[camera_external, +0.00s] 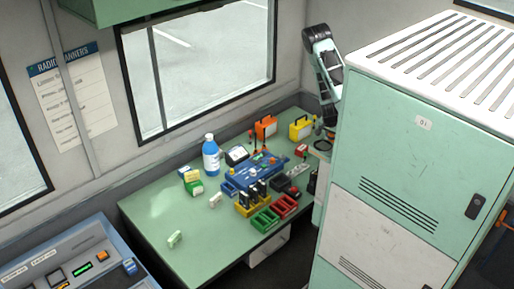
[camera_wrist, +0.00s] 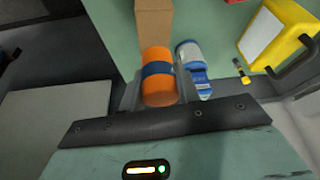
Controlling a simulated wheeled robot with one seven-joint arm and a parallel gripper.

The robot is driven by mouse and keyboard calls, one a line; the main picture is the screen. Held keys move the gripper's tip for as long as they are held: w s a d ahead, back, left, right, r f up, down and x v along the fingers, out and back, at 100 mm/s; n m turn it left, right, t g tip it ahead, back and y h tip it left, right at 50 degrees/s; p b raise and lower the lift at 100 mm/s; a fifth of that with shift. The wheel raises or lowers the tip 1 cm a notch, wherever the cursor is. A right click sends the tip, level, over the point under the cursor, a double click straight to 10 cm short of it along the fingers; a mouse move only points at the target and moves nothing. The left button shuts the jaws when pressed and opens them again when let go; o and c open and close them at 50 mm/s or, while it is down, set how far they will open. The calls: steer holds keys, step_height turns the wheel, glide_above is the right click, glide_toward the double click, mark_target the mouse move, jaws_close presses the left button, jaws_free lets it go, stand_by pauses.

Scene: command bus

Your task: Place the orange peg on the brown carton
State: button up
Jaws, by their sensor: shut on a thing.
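The orange peg (camera_wrist: 157,88), with a blue band round its middle, is between the fingers of my gripper (camera_wrist: 158,78) in the wrist view. My gripper is shut on it. The brown carton (camera_wrist: 153,22) shows at the top of the wrist view, just beyond the peg's far end. The peg overlaps its near edge in the picture; I cannot tell whether they touch. In the external view my arm reaches down behind the tall cabinet at the table's far right corner. My gripper, the peg and the carton cannot be made out there.
A blue and white cylinder (camera_wrist: 190,62) is close to the right of the peg. The tall cabinet (camera_external: 410,150) blocks the right side. The table's left part (camera_external: 165,210) is mostly clear.

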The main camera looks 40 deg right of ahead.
steer(key=shift+f+p, duration=0.45)
steer(key=shift+f, duration=1.4)
steer(key=shift+f, duration=0.2)
steer(key=o, duration=1)
steer(key=shift+r, duration=0.15)
